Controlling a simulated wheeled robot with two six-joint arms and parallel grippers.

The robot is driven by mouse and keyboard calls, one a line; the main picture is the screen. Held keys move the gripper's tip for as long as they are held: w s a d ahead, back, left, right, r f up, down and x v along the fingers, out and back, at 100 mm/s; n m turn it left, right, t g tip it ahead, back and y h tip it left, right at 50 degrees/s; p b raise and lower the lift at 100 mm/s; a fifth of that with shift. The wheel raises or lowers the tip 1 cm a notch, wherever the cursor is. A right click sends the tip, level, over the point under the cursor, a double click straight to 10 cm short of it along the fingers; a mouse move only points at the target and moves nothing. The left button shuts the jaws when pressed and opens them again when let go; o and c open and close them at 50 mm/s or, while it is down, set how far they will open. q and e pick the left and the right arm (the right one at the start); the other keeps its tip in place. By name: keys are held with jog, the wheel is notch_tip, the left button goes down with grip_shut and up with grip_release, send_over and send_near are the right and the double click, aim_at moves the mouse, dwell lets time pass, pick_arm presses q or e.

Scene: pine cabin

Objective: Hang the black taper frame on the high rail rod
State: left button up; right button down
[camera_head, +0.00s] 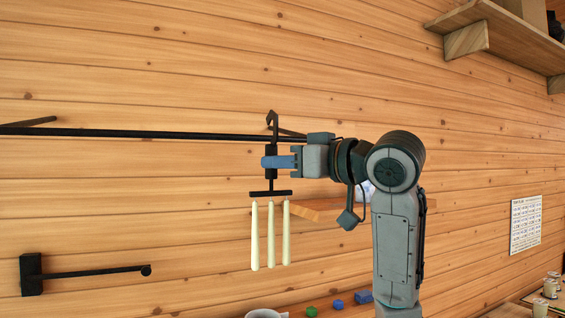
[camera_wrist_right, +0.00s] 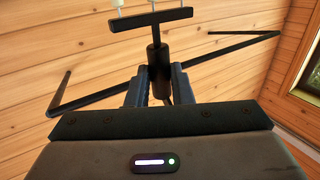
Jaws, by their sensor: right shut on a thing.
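The black taper frame (camera_head: 271,192) hangs upright, with a hook at its top, a thick stem, a crossbar and three pale candles (camera_head: 270,235) below. My right gripper (camera_head: 272,162) is shut on the stem, with its blue fingers across it. The frame also shows in the right wrist view (camera_wrist_right: 152,20), its stem between the fingers (camera_wrist_right: 157,85). The high rail rod (camera_head: 150,134) is a long black bar held off the plank wall, also in the right wrist view (camera_wrist_right: 95,98). The hook overlaps the rod; I cannot tell whether it is over it or apart. My left gripper is out of view.
A shorter, lower black rod (camera_head: 95,272) juts from the wall at lower left. A wooden shelf (camera_head: 495,28) is at upper right. Small blue and green items (camera_head: 312,311), a white cup (camera_head: 266,314) and several jars (camera_head: 550,287) stand low down. A printed sheet (camera_head: 525,224) hangs right.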

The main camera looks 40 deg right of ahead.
jog(key=w+d+f, duration=0.1)
jog(key=w+f, duration=0.1)
jog(key=w, duration=0.5)
jog(key=shift+w+d+b, duration=0.2)
jog(key=shift+d+b, duration=0.15)
jog(key=shift+b, duration=0.1)
dwell(0.4)
jog(key=c, duration=1.2)
grip_release()
jog(key=shift+f, duration=0.1)
